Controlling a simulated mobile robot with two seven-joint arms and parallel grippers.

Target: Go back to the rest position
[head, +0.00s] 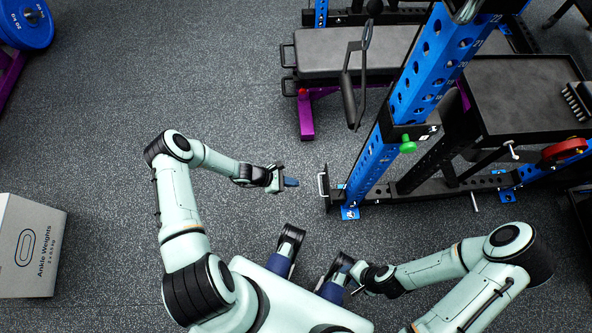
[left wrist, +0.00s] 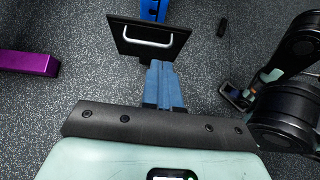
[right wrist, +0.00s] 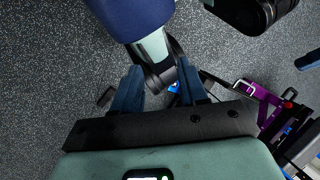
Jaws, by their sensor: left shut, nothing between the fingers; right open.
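My left gripper (head: 291,182) is stretched out over the open floor left of the rack's foot. Its blue fingers also show in the left wrist view (left wrist: 162,85); they are shut together with nothing between them. My right gripper (head: 358,275) is low and close in front of my body, partly hidden by my own wrist. In the right wrist view its blue fingers (right wrist: 160,88) stand apart, open. A blue, pale and black part, which looks like my own body, shows beyond and between them; I cannot tell whether they touch it.
A blue rack upright (head: 385,145) with a black plate and handle (head: 324,187) at its foot stands just right of my left gripper. A bench (head: 350,54) is behind. A box of ankle weights (head: 28,245) stands at left. Grey floor (head: 110,110) is clear between.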

